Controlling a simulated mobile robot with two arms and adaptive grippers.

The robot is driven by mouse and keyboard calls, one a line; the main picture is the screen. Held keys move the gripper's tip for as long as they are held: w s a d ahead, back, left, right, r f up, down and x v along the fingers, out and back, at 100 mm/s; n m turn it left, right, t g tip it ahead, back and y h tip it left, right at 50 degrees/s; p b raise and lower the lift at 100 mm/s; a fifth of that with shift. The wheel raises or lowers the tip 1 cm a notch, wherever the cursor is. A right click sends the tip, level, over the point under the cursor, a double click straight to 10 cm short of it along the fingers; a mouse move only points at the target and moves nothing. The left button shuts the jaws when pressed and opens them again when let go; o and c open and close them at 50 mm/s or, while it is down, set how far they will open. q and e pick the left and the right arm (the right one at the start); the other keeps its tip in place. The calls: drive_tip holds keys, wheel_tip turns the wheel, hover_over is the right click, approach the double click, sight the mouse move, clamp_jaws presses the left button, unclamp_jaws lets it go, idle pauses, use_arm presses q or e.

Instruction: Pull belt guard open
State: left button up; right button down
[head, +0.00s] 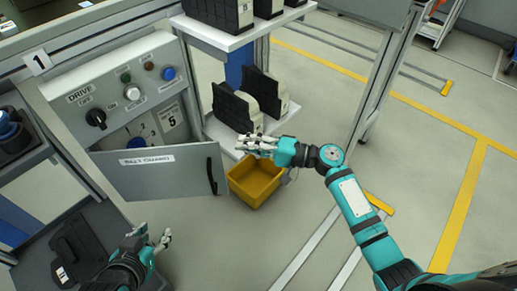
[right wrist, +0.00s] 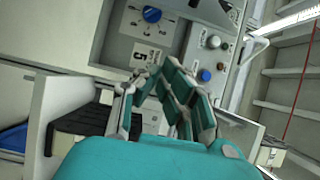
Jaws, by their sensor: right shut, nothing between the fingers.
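The belt guard (head: 140,178) is a grey panel with a white label and a black bar handle (head: 211,176) near its right edge. It stands out from the cabinet front, and part of the numbered area behind shows above its top edge. My right gripper (head: 252,146) is shut and empty, to the right of the handle and apart from it, above the yellow bin. Its fingers also show in the right wrist view (right wrist: 160,85). My left gripper (head: 155,236) is below the guard, with its fingers spread and nothing between them.
The drive panel (head: 128,88) with knobs and buttons is above the guard. A yellow bin (head: 255,182) stands on the floor to the right. Shelves with black and cream parts (head: 236,107) are behind it.

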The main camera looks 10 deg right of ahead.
drive_tip(key=a, duration=0.1)
drive_tip(key=s+a, duration=0.1)
drive_tip(key=a, duration=0.1)
drive_tip(key=s+a, duration=0.1)
drive_tip(key=shift+a, duration=0.15)
drive_tip(key=shift+s, duration=0.15)
